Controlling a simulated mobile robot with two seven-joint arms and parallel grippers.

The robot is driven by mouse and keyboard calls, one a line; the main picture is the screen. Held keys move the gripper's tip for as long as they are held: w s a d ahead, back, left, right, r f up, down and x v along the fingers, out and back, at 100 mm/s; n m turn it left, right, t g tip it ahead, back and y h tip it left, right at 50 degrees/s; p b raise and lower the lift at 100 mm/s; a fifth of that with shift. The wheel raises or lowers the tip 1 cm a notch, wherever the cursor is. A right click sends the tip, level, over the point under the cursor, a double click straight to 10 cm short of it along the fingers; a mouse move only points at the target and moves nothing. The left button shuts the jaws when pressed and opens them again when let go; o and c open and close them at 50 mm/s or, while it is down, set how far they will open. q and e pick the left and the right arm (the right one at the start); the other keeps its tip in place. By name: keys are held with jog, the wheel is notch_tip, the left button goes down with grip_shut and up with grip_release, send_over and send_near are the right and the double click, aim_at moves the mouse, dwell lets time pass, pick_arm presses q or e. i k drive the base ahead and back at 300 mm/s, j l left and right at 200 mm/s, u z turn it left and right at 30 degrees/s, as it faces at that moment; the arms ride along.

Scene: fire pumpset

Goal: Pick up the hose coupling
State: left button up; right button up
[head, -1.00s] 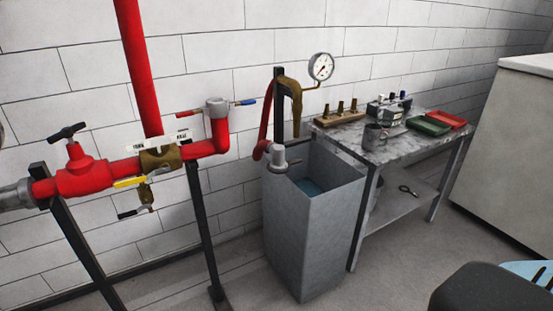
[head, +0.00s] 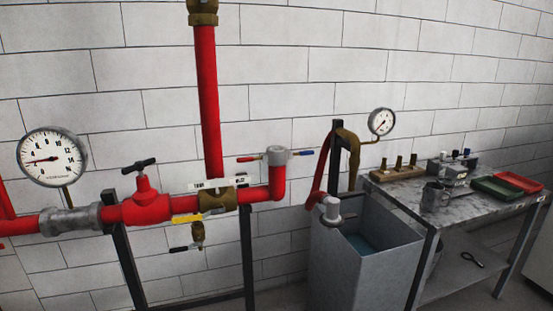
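No part is clearly marked as the hose coupling. A pale grey fitting (head: 331,210) sits by the lower end of a red hose (head: 319,172), at the near left rim of the grey tank. A grey metal cup-like piece (head: 435,196) stands on the table (head: 400,187); I cannot tell whether either is the coupling. Neither of my grippers is in view.
The open grey tank (head: 366,270) holds water (head: 362,244). Red pipework with a valve (head: 146,205) and a gauge (head: 52,157) runs along the wall at left. The table also bears a green tray (head: 497,189), a red tray (head: 520,181) and a brass-fitting rack (head: 398,173).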

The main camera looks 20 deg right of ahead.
aim_at(332, 216)
jog(key=i+l, duration=0.2)
jog(key=l, duration=0.2)
jog(key=i+l, duration=0.15)
jog(key=l, duration=0.25)
jog(key=i+l, duration=0.2)
jog(key=l, duration=0.15)
jog(key=z, duration=0.05)
